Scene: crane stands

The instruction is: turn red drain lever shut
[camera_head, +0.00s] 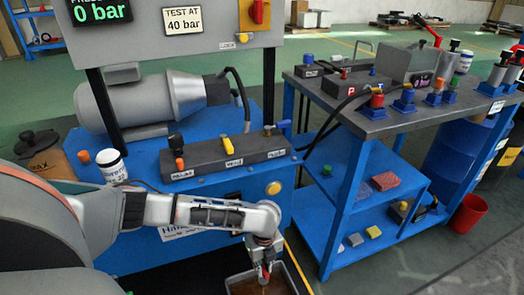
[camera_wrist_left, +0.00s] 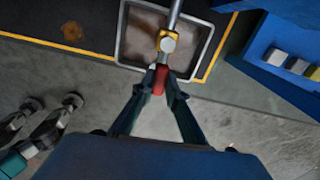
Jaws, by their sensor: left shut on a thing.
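The red drain lever (camera_wrist_left: 159,79) shows in the left wrist view, pointing from a brass valve (camera_wrist_left: 167,42) toward my wrist. The valve sits on a grey pipe (camera_wrist_left: 175,14) above a grey-rimmed drain tray (camera_wrist_left: 120,42). My left gripper (camera_wrist_left: 160,78) is shut on the lever, with a finger on each side of it. In the head view my left gripper (camera_head: 265,262) reaches down over the tray, at the front of the blue bench. It hides most of the lever and valve there.
The blue bench carries a motor (camera_head: 150,100) and a dark manifold block (camera_head: 225,155). A blue trolley (camera_head: 345,195) with fittings stands to the right. A red bin (camera_head: 468,214) is on the floor. A yellow line (camera_wrist_left: 215,62) runs beside the tray.

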